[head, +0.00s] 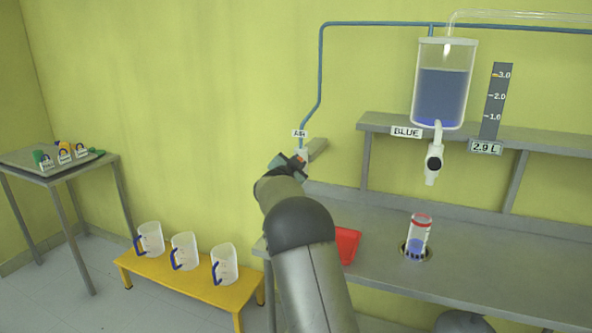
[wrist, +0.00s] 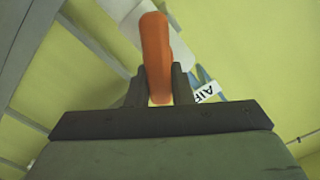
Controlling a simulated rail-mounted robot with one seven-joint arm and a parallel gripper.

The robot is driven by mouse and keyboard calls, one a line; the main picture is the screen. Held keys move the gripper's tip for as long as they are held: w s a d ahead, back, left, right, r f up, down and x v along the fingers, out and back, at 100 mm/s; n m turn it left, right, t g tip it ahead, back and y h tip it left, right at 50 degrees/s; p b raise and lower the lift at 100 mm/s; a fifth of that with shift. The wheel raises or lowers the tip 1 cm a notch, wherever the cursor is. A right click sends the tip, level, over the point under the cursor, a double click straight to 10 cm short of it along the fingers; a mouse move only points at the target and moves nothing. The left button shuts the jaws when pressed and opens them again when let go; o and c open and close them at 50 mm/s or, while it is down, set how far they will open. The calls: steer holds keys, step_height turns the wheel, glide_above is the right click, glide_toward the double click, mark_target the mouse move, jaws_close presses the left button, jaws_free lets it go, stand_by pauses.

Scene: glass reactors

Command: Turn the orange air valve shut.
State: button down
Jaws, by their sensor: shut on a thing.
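The orange air valve handle (wrist: 156,55) stands between the two dark fingers of my gripper (wrist: 160,88) in the wrist view, and the fingers are shut on it. In the head view my gripper (head: 297,162) is at the wall under the AIR label (head: 300,133), at the lower end of the blue air pipe (head: 320,70). There my arm and gripper hide most of the valve. The AIR label also shows partly in the wrist view (wrist: 206,92).
A blue-filled vessel (head: 442,95) with a white tap (head: 434,160) hangs by the shelf (head: 540,138). Three jugs stand on a yellow stand (head: 190,284). A side table (head: 75,172) is at left.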

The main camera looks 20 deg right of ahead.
steer(key=m+b, duration=0.1)
steer(key=m, duration=0.1)
steer(key=f+m+b, duration=0.1)
steer(key=m+b, duration=0.3)
steer(key=shift+s+d+f, duration=0.15)
steer(key=shift+s+d, duration=0.15)
steer(key=m+b, duration=0.2)
steer(key=m, duration=0.1)
steer(key=m+b, duration=0.1)
steer(key=shift+f+m, duration=0.3)
steer(key=c, duration=1.3)
jaws_free()
steer(key=b+v, duration=0.1)
steer(key=v, duration=1.6)
steer(key=shift+s+a+r, duration=0.15)
steer(key=shift+s, duration=0.1)
